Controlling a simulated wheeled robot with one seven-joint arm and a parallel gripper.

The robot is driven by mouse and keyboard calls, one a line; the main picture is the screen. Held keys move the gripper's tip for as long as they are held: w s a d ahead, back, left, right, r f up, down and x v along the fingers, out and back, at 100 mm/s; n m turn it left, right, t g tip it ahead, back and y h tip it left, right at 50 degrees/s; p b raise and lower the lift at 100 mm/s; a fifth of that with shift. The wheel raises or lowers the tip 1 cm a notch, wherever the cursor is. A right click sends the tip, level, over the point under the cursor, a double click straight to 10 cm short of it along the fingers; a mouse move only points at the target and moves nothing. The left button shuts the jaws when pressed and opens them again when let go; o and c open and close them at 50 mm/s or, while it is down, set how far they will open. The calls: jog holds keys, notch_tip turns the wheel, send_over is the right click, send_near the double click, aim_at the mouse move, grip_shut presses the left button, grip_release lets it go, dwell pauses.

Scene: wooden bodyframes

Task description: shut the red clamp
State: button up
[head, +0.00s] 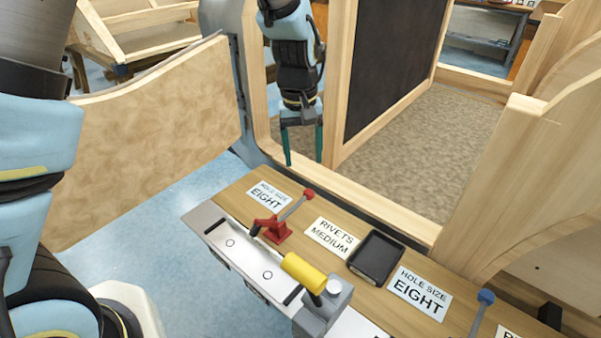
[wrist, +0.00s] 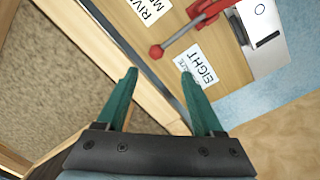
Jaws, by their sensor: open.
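The red clamp (head: 273,229) is mounted on the wooden bench by the metal plate. Its grey lever slants up to the right and ends in a red knob (head: 308,194). In the wrist view the clamp (wrist: 208,14) is at the top, with its red knob (wrist: 156,51) ahead of and between the fingertips. My gripper (head: 304,160) has green fingers that are spread apart and empty. It is above and behind the bench, apart from the clamp; the fingers also show in the wrist view (wrist: 159,72).
A yellow cylinder (head: 304,273) lies on the metal plate near the clamp. A black tray (head: 376,257), paper labels and a blue-knobbed lever (head: 485,297) are further right. A wooden frame post (head: 341,80) stands just right of my gripper.

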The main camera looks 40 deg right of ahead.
aim_at(309, 189)
jog(key=f, duration=0.3)
jog(key=d+f+p, duration=0.1)
jog(key=f, duration=0.3)
jog(key=f+p, duration=0.1)
jog(key=f, duration=0.3)
jog(key=shift+s+d, duration=0.15)
jog(key=shift+s, duration=0.15)
grip_shut()
dwell(1.0)
